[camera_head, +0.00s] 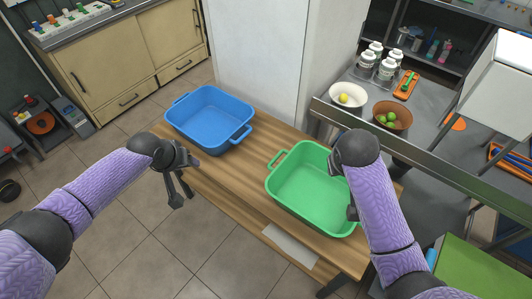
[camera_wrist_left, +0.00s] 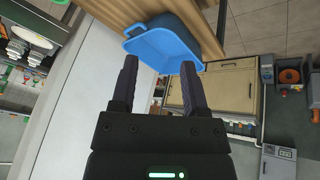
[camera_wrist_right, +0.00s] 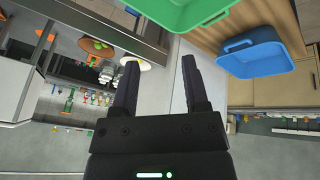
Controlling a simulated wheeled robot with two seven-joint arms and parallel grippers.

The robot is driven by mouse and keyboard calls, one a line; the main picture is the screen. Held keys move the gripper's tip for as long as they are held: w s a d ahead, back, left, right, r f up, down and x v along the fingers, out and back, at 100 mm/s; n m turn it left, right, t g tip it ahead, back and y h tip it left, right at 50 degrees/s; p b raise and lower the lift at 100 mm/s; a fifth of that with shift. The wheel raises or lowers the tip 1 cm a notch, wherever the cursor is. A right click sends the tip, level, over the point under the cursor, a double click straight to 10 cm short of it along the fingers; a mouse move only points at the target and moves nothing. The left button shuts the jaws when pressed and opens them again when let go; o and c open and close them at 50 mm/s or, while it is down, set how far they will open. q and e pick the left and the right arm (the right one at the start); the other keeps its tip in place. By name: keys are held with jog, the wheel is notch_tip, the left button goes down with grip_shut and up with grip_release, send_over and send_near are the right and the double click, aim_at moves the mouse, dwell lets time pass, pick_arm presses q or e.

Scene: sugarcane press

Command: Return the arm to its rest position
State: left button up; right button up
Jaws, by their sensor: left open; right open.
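My left gripper (camera_head: 180,190) is open and empty in the head view, off the near left edge of the wooden table, below and left of the blue bin. Its two apart fingers also show in the left wrist view (camera_wrist_left: 160,85). My right arm reaches in over the right side of the green bin, and hides part of it. The right gripper (camera_wrist_right: 160,85) is open and empty in the right wrist view; in the head view it is mostly hidden behind its own wrist.
A blue bin (camera_head: 188,97) and a green bin (camera_head: 290,205), both empty where visible, stand on the wooden table (camera_head: 262,153). A steel counter at the right holds a cream bowl (camera_head: 335,99) and a brown bowl (camera_head: 399,126) with green fruit. Tiled floor (camera_head: 135,245) is free at the left.

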pick_arm(q)
notch_tip(320, 180, up, 3)
jog(key=shift+f+p, duration=0.15)
jog(key=shift+p, duration=0.8)
pick_arm(e)
jog(key=shift+r, duration=0.95)
